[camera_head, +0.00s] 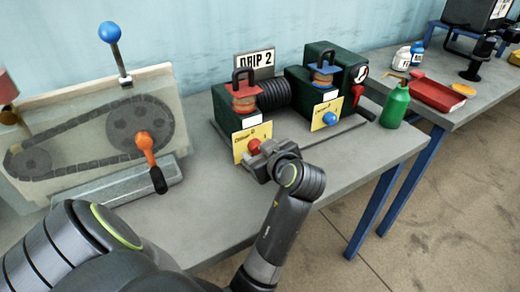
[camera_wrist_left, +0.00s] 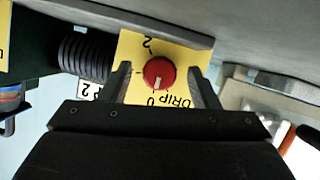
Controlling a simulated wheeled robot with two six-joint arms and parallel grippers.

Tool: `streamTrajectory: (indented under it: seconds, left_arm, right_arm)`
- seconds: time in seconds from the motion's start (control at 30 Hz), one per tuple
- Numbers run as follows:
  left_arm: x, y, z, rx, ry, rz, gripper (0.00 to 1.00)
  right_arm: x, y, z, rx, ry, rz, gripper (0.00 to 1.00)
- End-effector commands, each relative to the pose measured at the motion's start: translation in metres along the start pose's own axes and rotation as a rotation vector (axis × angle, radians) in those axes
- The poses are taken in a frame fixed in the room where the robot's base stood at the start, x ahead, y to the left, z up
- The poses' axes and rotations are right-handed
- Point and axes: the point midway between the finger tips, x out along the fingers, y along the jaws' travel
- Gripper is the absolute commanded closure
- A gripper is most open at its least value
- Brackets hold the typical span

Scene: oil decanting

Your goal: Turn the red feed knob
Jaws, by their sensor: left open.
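The red feed knob (camera_head: 254,145) sits on a yellow dial plate (camera_head: 240,149) on the front of the left dark green box. In the left wrist view the red knob (camera_wrist_left: 159,72) shows face-on, with a white mark pointing towards the 0 on the upside-down yellow plate (camera_wrist_left: 190,58). My left gripper (camera_head: 262,157) is open in front of the plate. In the left wrist view its fingers (camera_wrist_left: 163,84) stand on both sides of the knob, with gaps visible; whether they reach its depth is unclear. My right gripper is not in view.
A blue knob (camera_head: 329,118) is on a second yellow plate to the right. A red-handled lever (camera_head: 358,95) and a green bottle (camera_head: 395,107) stand further right. At left is a chain-drive panel (camera_head: 88,125) with an orange crank (camera_head: 147,146).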

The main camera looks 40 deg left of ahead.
Motion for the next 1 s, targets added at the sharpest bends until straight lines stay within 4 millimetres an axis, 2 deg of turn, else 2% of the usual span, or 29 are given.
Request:
streamTrajectory:
  seconds: [0.07, 0.3, 0.4, 0.67, 1.0]
  left_arm:
    - [0.000, 0.000, 0.000, 0.000, 0.000, 0.000, 0.47]
    - [0.000, 0.000, 0.000, 0.000, 0.000, 0.000, 0.78]
    - [0.000, 0.000, 0.000, 0.000, 0.000, 0.000, 0.89]
    - [-0.001, 0.001, -0.002, 0.035, 0.000, -0.014, 0.89]
    - [-0.002, 0.003, -0.005, 0.231, -0.001, -0.096, 0.89]
  right_arm:
    - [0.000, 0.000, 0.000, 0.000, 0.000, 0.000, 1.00]
    - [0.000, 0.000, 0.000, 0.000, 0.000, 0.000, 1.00]
    - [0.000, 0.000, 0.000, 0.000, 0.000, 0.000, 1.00]
    - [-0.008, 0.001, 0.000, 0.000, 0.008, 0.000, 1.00]
    - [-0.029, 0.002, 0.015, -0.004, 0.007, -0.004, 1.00]
